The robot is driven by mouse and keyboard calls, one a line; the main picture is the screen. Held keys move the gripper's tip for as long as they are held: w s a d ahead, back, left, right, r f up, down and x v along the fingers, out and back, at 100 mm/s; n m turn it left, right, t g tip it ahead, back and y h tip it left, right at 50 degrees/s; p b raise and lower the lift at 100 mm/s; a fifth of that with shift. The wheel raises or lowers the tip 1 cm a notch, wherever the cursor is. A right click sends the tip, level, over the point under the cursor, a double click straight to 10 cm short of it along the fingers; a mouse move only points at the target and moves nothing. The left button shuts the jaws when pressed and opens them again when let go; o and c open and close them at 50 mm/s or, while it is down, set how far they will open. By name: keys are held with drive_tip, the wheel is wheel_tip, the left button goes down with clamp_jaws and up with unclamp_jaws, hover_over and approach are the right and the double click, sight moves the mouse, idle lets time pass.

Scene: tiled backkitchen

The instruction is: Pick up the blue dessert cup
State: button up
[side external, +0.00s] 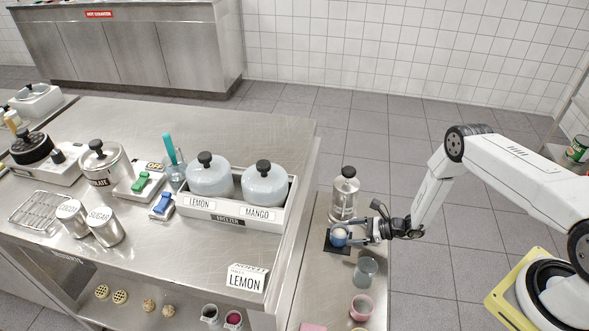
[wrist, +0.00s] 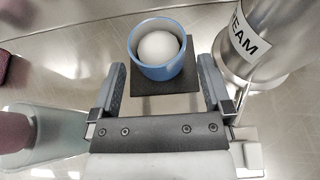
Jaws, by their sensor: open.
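The blue dessert cup (wrist: 163,69) stands upright on a dark square mat (wrist: 182,98) and holds a white ball-shaped scoop (wrist: 159,46). In the side view the cup (side external: 339,238) is on the narrow steel counter at the right. My gripper (wrist: 162,85) is open, with one finger on the left of the cup and one on the right. Gaps show between the fingers and the cup in the wrist view. In the side view my gripper (side external: 362,229) reaches in from the right at cup height and partly hides the cup.
A metal canister marked "CREAM" (wrist: 262,40) stands close to the right finger, behind the cup in the side view. A grey-green cup (side external: 365,272) and a pink cup (side external: 361,306) stand nearer the front. The freezer box (side external: 228,219) is on the larger counter to the left.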

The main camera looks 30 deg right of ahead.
sight(340, 232)
drive_tip(key=shift+x, duration=2.45)
drive_tip(key=shift+s, duration=0.1)
drive_tip(key=c, duration=1.1)
drive_tip(key=shift+r, duration=0.15)
drive_tip(key=shift+r, duration=0.4)
drive_tip(key=v, duration=0.2)
drive_tip(key=f+v, duration=0.1)
drive_tip(key=v, duration=0.1)
drive_tip(key=shift+s+d, duration=0.1)
drive_tip(key=shift+d, duration=0.05)
wheel_tip(340, 232, up, 13)
drive_tip(key=shift+r, duration=0.15)
